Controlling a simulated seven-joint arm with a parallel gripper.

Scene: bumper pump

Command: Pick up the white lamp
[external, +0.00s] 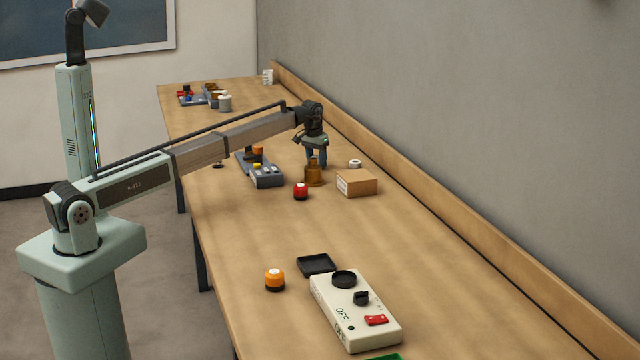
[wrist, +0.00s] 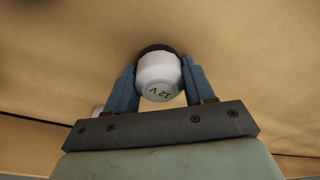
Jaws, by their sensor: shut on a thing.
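The white lamp (wrist: 158,78) has a dark base and "12 V" printed on it. In the wrist view it sits between the two blue fingers of my gripper (wrist: 160,88), which is shut on it. In the external view my gripper (external: 316,156) is low over the far part of the table, just behind a brown bottle (external: 313,175). I cannot make out the held lamp in that view. I cannot tell whether its base touches the table.
A cardboard box (external: 357,183) and a small white item (external: 355,163) are right of my gripper. A red lamp (external: 300,191) and a grey block with buttons (external: 264,172) are nearby. A white control box (external: 355,310) and orange lamp (external: 274,280) stand in front. Mid-table is clear.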

